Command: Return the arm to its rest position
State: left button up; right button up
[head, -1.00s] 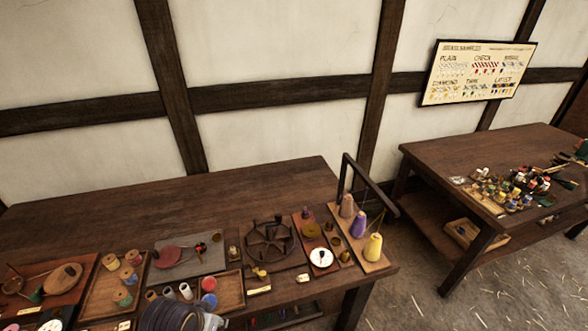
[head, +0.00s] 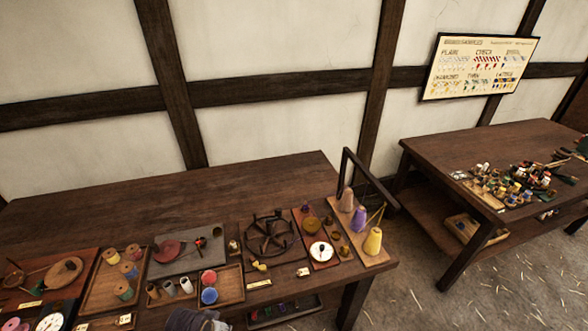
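A dark ribbed part of one of my arms, with a grey metal end, shows at the bottom edge of the head view. I cannot tell which arm it belongs to. No gripper fingers show in the head view, so both grippers are out of sight. The long brown workbench (head: 110,209) stands in front of me, and nothing visible on it is held by me.
Trays, colored spools (head: 123,291), a spoked wheel (head: 270,236) and a board with yarn cones (head: 373,240) crowd the bench's front half; its back half is bare. A second table (head: 440,157) stands right. A sign (head: 479,67) hangs on the wall.

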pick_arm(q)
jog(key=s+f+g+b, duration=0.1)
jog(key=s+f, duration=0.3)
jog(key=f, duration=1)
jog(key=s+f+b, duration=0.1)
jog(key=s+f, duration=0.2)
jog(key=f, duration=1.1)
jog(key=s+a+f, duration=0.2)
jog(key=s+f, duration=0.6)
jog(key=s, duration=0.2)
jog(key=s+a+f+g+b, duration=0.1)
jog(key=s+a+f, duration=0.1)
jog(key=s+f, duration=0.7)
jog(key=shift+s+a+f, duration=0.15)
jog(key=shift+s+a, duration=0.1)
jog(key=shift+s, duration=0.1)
